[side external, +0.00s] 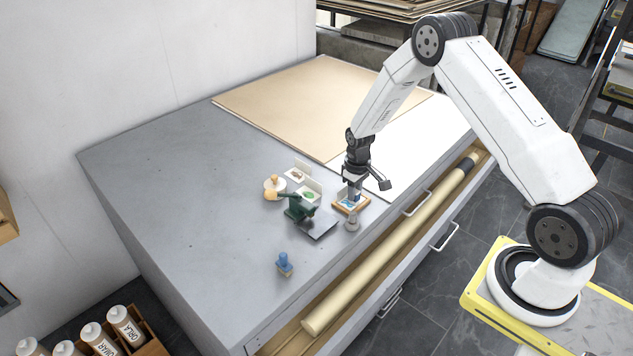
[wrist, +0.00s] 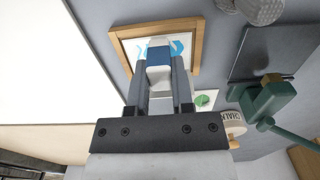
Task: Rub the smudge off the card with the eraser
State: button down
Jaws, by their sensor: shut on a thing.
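My gripper (side external: 353,191) points down over the card at the front right of the grey cabinet top. In the wrist view my gripper (wrist: 160,78) is shut on the eraser (wrist: 159,56), a small block with a blue band and pale ends. The card (wrist: 131,47) lies in a wooden frame (wrist: 197,46) and bears a blue print; the framed card also shows in the side view (side external: 340,205). The eraser's tip is over the print and hides part of it. I cannot tell whether it touches the card. I cannot make out the smudge apart from the print.
A green press (side external: 297,210) with a dark plate (side external: 320,227) stands left of the frame. A grey knurled piece (side external: 352,222) is close in front. The drawer below is open, with a paper roll (side external: 385,255).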

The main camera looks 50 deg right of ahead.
jog(key=shift+a+r, duration=0.1)
jog(key=shift+a, duration=1.3)
notch_tip(320, 180, up, 8)
